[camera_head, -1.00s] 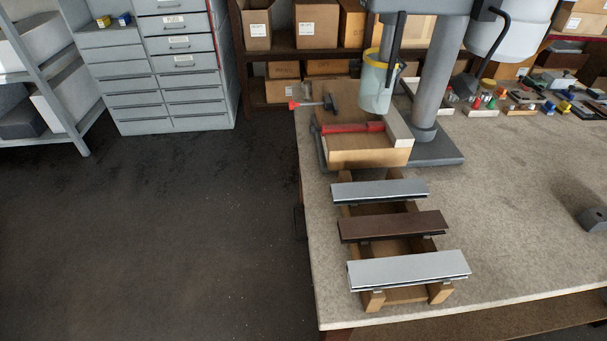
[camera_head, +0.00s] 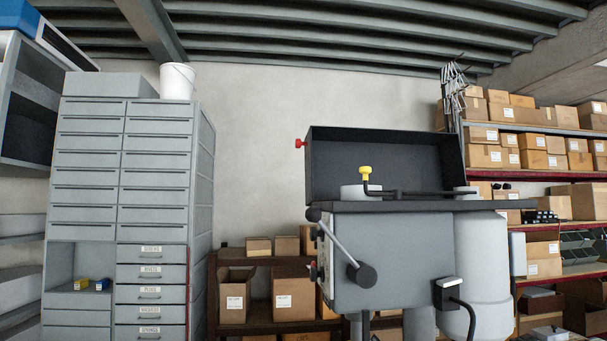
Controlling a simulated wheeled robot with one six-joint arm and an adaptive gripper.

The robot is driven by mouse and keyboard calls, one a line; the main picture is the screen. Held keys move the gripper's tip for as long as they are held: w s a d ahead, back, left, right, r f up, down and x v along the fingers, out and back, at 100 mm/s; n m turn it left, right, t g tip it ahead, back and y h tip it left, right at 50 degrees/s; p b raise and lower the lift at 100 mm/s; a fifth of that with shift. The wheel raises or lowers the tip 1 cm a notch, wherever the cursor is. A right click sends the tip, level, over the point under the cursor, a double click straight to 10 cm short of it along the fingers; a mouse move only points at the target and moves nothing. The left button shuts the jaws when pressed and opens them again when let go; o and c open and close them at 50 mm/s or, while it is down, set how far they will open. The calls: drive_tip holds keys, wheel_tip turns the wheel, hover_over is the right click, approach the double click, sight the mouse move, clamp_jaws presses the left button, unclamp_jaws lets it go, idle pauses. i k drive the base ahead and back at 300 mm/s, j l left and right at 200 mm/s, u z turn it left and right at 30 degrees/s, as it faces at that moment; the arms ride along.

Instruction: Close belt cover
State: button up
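The belt cover (camera_head: 385,165) is the dark grey lid on top of the drill press head (camera_head: 385,262), right of the middle. It stands raised, its hollow inside facing me. A small red knob (camera_head: 300,143) sticks out at its left edge. Below it, the open top shows a light round pulley (camera_head: 360,191), a yellow knob (camera_head: 366,173) on a dark rod, and another light part at the right. My gripper is not in view.
A lever with a round dark hub (camera_head: 362,274) sticks out of the head's front left. A grey drawer cabinet (camera_head: 125,190) with a white bucket (camera_head: 177,81) stands left. Shelves with cardboard boxes (camera_head: 530,150) stand behind right.

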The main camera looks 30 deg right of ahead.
sight(403, 161)
drive_tip(key=i+j+u, duration=0.2)
drive_tip(key=j, duration=0.3)
drive_tip(key=i+j+u, duration=0.2)
drive_tip(key=j, duration=0.3)
drive_tip(key=i+j+u, duration=0.2)
drive_tip(key=j, duration=0.25)
drive_tip(key=i+j+u, duration=0.2)
drive_tip(key=i+j, duration=0.15)
drive_tip(key=i+j+z, duration=0.2)
drive_tip(key=i, duration=0.3)
drive_tip(key=i+j+z, duration=0.15)
drive_tip(key=i, duration=0.3)
drive_tip(key=i+j+z, duration=0.2)
drive_tip(key=i, duration=0.25)
drive_tip(key=i+l+z, duration=0.1)
drive_tip(key=i+z, duration=0.3)
drive_tip(key=i, duration=0.2)
drive_tip(key=i+j+z, duration=0.1)
drive_tip(key=i+z, duration=0.3)
drive_tip(key=i, duration=0.2)
drive_tip(key=i+j+z, duration=0.4)
drive_tip(key=i, duration=0.2)
drive_tip(key=l, duration=0.1)
